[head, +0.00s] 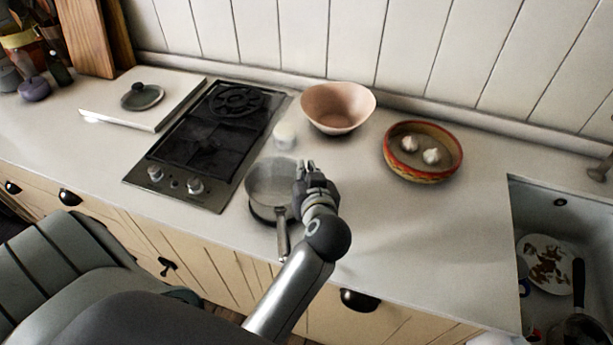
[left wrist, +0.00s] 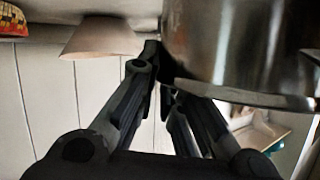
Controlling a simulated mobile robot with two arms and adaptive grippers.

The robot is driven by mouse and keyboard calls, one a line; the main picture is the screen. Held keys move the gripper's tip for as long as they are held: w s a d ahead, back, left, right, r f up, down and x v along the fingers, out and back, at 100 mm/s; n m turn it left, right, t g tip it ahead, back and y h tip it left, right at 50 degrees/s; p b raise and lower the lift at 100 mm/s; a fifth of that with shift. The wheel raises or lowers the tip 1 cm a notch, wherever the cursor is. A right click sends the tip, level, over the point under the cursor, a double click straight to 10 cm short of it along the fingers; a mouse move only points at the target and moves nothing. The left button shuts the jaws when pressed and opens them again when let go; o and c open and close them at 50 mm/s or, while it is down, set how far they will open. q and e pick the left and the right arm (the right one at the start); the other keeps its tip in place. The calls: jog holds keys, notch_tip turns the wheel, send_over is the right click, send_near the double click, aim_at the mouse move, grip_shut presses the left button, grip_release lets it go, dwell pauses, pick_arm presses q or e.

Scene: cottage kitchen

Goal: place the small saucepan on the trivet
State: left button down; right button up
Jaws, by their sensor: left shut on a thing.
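The small saucepan (head: 268,182) is grey metal and stands upright near the counter's front edge, just right of the hob, its handle (head: 282,242) pointing to the front. My left gripper (head: 306,168) is shut on the saucepan's right wall at the rim. In the left wrist view the shiny pan side (left wrist: 240,45) fills the upper right, against the fingers (left wrist: 160,60). A dark curved edge shows under the pan's front; I cannot tell whether it is the trivet or shadow, nor whether the pan touches it. My right gripper is not in view.
A black hob (head: 205,140) lies left of the pan. A small white jar (head: 284,138) and a pink bowl (head: 338,108) stand behind it. A patterned bowl (head: 422,174) with garlic is to the right, before the sink (head: 545,215). Counter between pan and sink is clear.

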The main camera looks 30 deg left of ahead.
pick_arm(q)
jog(key=c, duration=1.9)
grip_release()
jog(key=shift+f, duration=0.15)
jog(key=shift+c, duration=0.2)
jog(key=o, duration=0.3)
jog(key=shift+o, duration=0.2)
jog(key=p+v, duration=0.6)
jog(key=v, duration=0.1)
jog(key=shift+s+d+r, duration=0.2)
jog(key=shift+s+r, duration=0.05)
jog(key=shift+s, duration=0.1)
